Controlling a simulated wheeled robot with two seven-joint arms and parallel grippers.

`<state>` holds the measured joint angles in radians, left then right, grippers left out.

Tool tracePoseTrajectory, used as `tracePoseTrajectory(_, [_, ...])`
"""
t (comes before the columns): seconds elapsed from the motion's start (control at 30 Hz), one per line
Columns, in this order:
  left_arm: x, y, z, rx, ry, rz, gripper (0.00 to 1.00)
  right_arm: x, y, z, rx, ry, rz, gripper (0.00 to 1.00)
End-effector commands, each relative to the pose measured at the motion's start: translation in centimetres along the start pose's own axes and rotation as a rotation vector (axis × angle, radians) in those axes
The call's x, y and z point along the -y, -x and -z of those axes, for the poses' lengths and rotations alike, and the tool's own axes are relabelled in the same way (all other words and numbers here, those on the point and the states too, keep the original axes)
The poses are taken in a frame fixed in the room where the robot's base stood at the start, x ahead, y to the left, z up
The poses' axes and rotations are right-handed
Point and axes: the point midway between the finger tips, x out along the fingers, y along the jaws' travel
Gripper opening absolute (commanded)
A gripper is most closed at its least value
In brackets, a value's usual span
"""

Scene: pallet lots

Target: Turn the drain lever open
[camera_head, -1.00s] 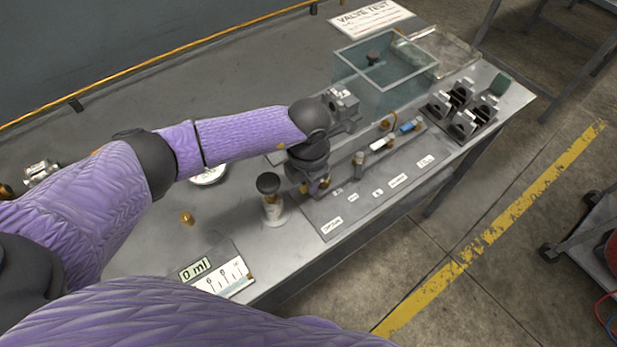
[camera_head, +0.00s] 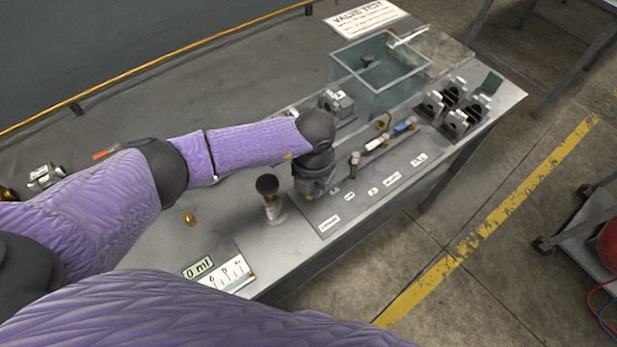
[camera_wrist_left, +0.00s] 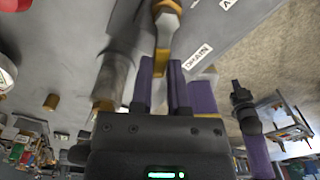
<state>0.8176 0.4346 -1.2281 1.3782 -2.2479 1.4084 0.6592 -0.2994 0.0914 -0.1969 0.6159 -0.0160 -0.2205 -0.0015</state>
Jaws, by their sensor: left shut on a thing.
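The drain lever (camera_wrist_left: 161,62) shows in the left wrist view as a yellow-tipped handle running down from a brass fitting, beside the label reading DRAIN (camera_wrist_left: 198,57). My left gripper (camera_wrist_left: 160,84) is shut on the lever's yellow end, with one finger on each side. In the head view my left gripper (camera_head: 311,190) is low at the near left end of the valve panel (camera_head: 345,213) and hides the lever there.
A black-topped cylinder (camera_head: 270,200) stands close left of the gripper. A clear tank (camera_head: 372,95) is behind the panel, and black clamps (camera_head: 455,120) stand to its right. A 0 ml display (camera_head: 198,267) lies near the front edge. A brass piece (camera_head: 189,219) lies on the bare tabletop.

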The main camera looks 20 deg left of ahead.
Motion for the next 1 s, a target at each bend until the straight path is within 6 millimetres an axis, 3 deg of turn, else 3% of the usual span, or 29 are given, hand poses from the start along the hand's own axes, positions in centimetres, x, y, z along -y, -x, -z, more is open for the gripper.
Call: tracePoseTrajectory(1.0, [3.2, 0.1, -1.6, 0.000, 0.921, 0.000, 0.00, -0.1, 3.3, 0.4, -0.005, 0.000, -0.002, 0.00])
